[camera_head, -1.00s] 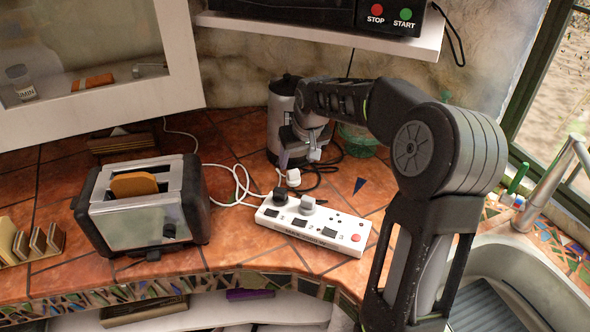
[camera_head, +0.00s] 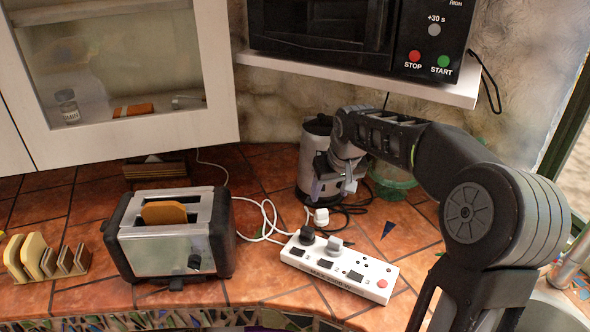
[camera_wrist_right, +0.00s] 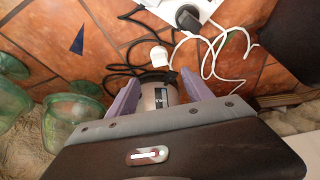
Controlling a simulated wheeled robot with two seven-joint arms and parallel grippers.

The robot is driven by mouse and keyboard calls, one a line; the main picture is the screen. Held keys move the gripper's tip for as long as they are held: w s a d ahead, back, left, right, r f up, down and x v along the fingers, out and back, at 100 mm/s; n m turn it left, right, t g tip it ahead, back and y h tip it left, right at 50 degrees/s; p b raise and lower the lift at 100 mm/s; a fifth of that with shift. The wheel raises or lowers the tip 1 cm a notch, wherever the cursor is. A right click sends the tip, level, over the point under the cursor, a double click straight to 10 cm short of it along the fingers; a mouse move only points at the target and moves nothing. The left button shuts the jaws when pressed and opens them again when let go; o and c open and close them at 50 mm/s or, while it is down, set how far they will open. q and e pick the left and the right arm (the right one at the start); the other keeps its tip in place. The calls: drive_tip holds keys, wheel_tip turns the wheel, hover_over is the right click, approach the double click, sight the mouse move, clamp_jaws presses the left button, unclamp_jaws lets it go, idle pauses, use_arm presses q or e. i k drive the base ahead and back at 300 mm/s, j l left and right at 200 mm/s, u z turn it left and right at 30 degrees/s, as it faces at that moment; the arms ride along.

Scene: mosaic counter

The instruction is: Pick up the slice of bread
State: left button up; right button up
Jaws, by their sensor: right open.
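A browned slice of bread (camera_head: 163,212) stands in a slot of the silver and black toaster (camera_head: 155,258), its top edge sticking out. Pale bread slices (camera_head: 33,255) stand in a wooden rack (camera_head: 70,268) left of the toaster. My right gripper (camera_head: 335,187) is right of the toaster, in front of a metal kettle-like vessel (camera_head: 312,150), away from the bread. In the right wrist view, its fingers (camera_wrist_right: 160,92) are apart, with a metallic round shape visible between them. The bread is not visible there. My left gripper is not in view.
A white power strip (camera_head: 340,265) with plugs and cables lies right of the toaster. A green glass bowl (camera_head: 392,182) is behind my right arm. A microwave (camera_head: 360,40) sits on a shelf above. A glass-fronted cabinet (camera_head: 120,140) hangs above the toaster.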

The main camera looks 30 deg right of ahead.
sight(157, 213)
drive_tip(key=k+j, duration=0.35)
drive_tip(key=j, duration=0.15)
drive_tip(key=k+j, duration=0.4)
drive_tip(key=j, duration=0.1)
